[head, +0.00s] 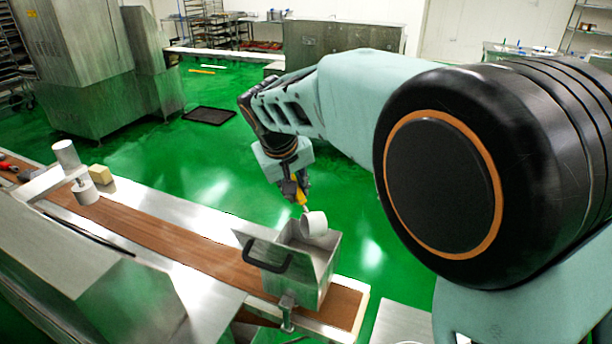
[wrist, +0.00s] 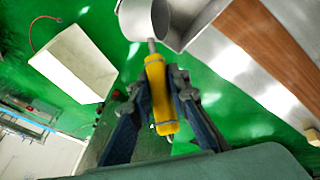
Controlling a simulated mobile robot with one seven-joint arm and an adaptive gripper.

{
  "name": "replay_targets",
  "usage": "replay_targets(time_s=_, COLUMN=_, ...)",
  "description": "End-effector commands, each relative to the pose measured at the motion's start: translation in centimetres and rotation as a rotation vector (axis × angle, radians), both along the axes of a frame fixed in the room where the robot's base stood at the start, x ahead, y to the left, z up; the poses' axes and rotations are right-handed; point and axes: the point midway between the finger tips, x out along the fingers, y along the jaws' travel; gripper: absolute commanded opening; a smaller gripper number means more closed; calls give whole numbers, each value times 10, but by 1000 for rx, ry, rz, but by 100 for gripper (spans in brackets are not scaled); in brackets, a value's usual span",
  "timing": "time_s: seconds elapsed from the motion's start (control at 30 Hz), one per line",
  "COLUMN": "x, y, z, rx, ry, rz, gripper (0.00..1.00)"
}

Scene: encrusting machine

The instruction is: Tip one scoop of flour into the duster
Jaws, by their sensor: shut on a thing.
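My gripper (head: 297,190) is shut on the yellow handle of a scoop, and the handle (wrist: 160,95) shows between both fingers in the wrist view. The scoop's pale round cup (head: 314,224) is over the open top of a metal box, which looks like the duster (head: 296,287). The box's lid with a black handle (head: 268,256) stands raised on the left side. The cup (wrist: 137,18) is cut off at the top of the wrist view. It appears tilted in the head view. I cannot tell whether flour is in it.
The duster stands over a brown conveyor belt (head: 180,240) with metal side rails. A white cylinder fitting (head: 86,191) and a beige block (head: 100,174) are at the far left. A pale box (wrist: 75,62) shows in the wrist view. Green floor lies open behind the conveyor.

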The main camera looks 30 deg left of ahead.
Motion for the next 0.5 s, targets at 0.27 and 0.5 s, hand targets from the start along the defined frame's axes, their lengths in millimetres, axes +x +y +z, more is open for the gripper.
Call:
replay_targets(time_s=0.27, x=18, y=-15, z=4, rx=117, ry=136, rz=-7, gripper=0)
replay_targets(time_s=0.5, x=29, y=-24, z=1, rx=210, ry=251, rz=-8, gripper=0)
